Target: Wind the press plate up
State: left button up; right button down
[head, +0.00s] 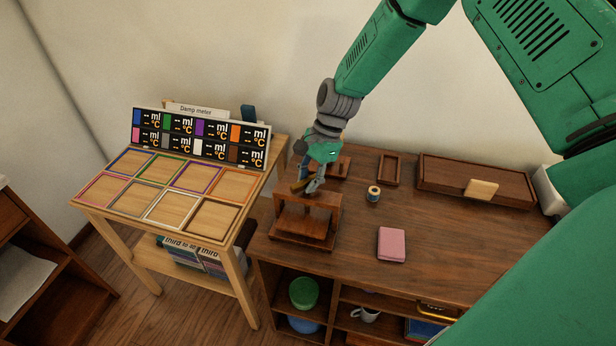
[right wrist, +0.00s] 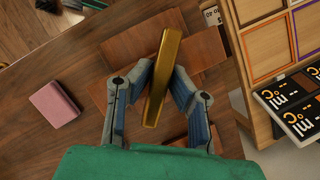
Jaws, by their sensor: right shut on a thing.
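The wooden press (head: 318,200) stands at the left end of the dark wooden desk; its base board (head: 300,237) lies flat on the desk top. My right gripper (head: 309,184) points down over the top of the press and is shut on the brass handle bar (head: 298,187). In the right wrist view the brass bar (right wrist: 158,90) runs lengthwise between the two fingers, slightly tilted. The press plate cannot be told apart from the rest of the press, so its height is unclear. My left gripper is not in view.
A pink notebook (head: 391,244) and a thread spool (head: 374,193) lie right of the press. A small tray (head: 389,169) and a long wooden box (head: 473,182) are behind. The damp meter stand (head: 200,138) with coloured frames is close on the left. The desk's front right is clear.

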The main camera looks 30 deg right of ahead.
jog(key=n, duration=0.3)
jog(key=shift+w+a+r+g, duration=0.1)
jog(key=shift+w+r+g, duration=0.1)
jog(key=shift+w+g, duration=0.15)
jog(key=n+g+h, duration=0.1)
jog(key=n, duration=0.2)
jog(key=shift+s+n+g+p, duration=0.1)
jog(key=shift+n+g+p, duration=0.15)
jog(key=shift+n+p, duration=0.05)
jog(key=n+g+h, duration=0.1)
jog(key=n, duration=0.5)
jog(key=n+h, duration=0.1)
jog(key=n, duration=0.1)
jog(key=shift+g+h, duration=0.3)
jog(key=n+h, duration=0.2)
jog(key=n, duration=0.3)
jog(key=shift+s+p, duration=0.1)
jog(key=shift+p, duration=0.2)
jog(key=n+h, duration=0.1)
jog(key=n, duration=0.1)
jog(key=n+p, duration=0.1)
jog(key=n, duration=0.2)
jog(key=shift+t+h, duration=0.4)
jog(key=shift+n, duration=0.4)
